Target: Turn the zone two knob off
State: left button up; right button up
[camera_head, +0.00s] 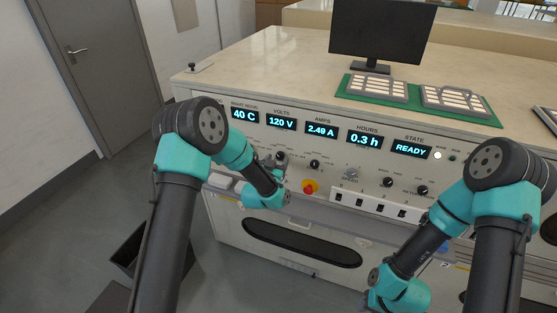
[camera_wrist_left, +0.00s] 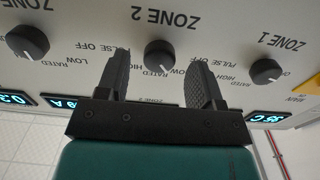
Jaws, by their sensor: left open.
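The zone two knob (camera_wrist_left: 160,55) is black and round, under the upside-down ZONE 2 label in the left wrist view. It sits between the two spread fingers of my left gripper (camera_wrist_left: 158,85), with a gap on each side. A pale pointer mark shows on its lower side, near the RATED and LOW lettering; its exact setting is hard to read. In the head view, my left gripper (camera_head: 279,166) is at the panel's knob row, partly covering the knobs there. My right arm is at the lower right, but its gripper is not visible.
The zone one knob (camera_wrist_left: 265,72) is close on the right and another knob (camera_wrist_left: 27,42) on the left in the wrist view. A red emergency button (camera_head: 309,187) and a white switch strip (camera_head: 375,205) lie to the right of my left gripper.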

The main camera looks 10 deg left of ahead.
pick_arm(q)
jog(key=shift+x, duration=0.85)
jog(key=c, duration=0.9)
